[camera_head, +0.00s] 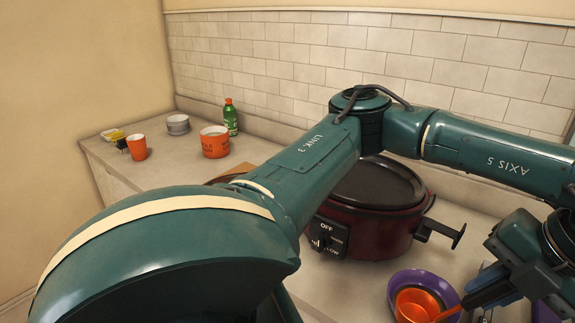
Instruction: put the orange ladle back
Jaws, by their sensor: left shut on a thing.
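The orange ladle (415,304) is at the lower right, its bowl in front of or inside a purple bowl (406,279); I cannot tell whether they touch. My left gripper (478,295) is shut on the ladle's handle, which runs up to the right from the ladle's bowl. Part of the handle is hidden by the gripper. My right gripper is not in view.
A dark red slow cooker (372,226) with a black lid stands on the counter behind my left arm. An orange pot (214,142), orange cup (137,147), grey bowls (178,124) and green bottle (230,117) stand at the far left. A tiled wall bounds the back.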

